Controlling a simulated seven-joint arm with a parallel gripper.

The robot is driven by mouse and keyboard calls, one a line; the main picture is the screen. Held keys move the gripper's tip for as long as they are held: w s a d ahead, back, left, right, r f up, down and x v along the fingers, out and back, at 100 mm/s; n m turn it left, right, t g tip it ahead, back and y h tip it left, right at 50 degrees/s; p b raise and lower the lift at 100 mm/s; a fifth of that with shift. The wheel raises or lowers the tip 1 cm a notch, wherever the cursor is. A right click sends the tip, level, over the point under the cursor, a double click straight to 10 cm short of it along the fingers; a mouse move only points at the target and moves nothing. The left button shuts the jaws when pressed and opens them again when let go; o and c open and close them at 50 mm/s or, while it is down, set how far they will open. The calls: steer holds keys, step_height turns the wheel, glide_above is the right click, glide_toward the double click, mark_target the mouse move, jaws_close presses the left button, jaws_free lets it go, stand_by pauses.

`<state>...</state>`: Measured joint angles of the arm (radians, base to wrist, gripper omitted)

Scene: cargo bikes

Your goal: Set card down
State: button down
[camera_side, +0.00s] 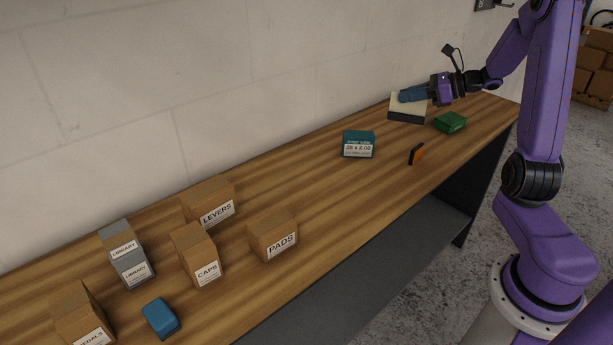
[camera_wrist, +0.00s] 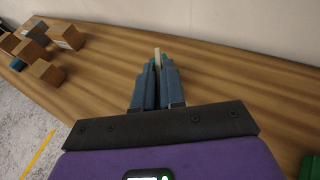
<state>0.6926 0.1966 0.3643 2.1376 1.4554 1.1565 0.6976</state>
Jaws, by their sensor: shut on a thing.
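The card (camera_side: 397,105) is a cream panel with a dark band along its lower edge, at the far right end of the table in the side view. My gripper (camera_side: 404,96) has its blue fingers across the card's upper part, pointing left. In the wrist view the fingers (camera_wrist: 157,72) are shut on the card, which shows as a thin cream edge (camera_wrist: 157,54) standing out past the fingertips. The card looks roughly upright. I cannot tell whether its lower edge touches the table.
On the wooden table (camera_side: 320,200), a teal labelled box (camera_side: 358,144) stands left of the card. An orange-and-black item (camera_side: 416,154) and a green box (camera_side: 450,122) are nearer the front edge. Cartons, including PADS (camera_side: 273,236), and a blue block (camera_side: 160,318) stand further left. A wall runs behind.

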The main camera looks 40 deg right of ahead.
steer(key=s+a+n+g+y, duration=0.2)
steer(key=a+n+g+y, duration=0.15)
steer(key=a, duration=1.05)
steer(key=s+a+n+g+y, duration=0.1)
steer(key=a+n+g+y, duration=0.25)
steer(key=a, duration=1.15)
steer(key=shift+n+h, duration=0.4)
steer(key=shift+h, duration=0.1)
steer(key=shift+w+a+f, duration=0.3)
steer(key=shift+w+f, duration=1.8)
steer(key=shift+w, duration=0.1)
steer(key=shift+w+a+f, duration=0.25)
steer(key=shift+w+f, duration=1.9)
steer(key=shift+w, duration=0.05)
steer(key=shift+w+a+f, duration=0.3)
steer(key=shift+w+f, duration=1.8)
steer(key=shift+w, duration=0.1)
steer(key=shift+f+t, duration=0.15)
steer(key=shift+t, duration=0.15)
steer(key=c, duration=1.2)
jaws_free()
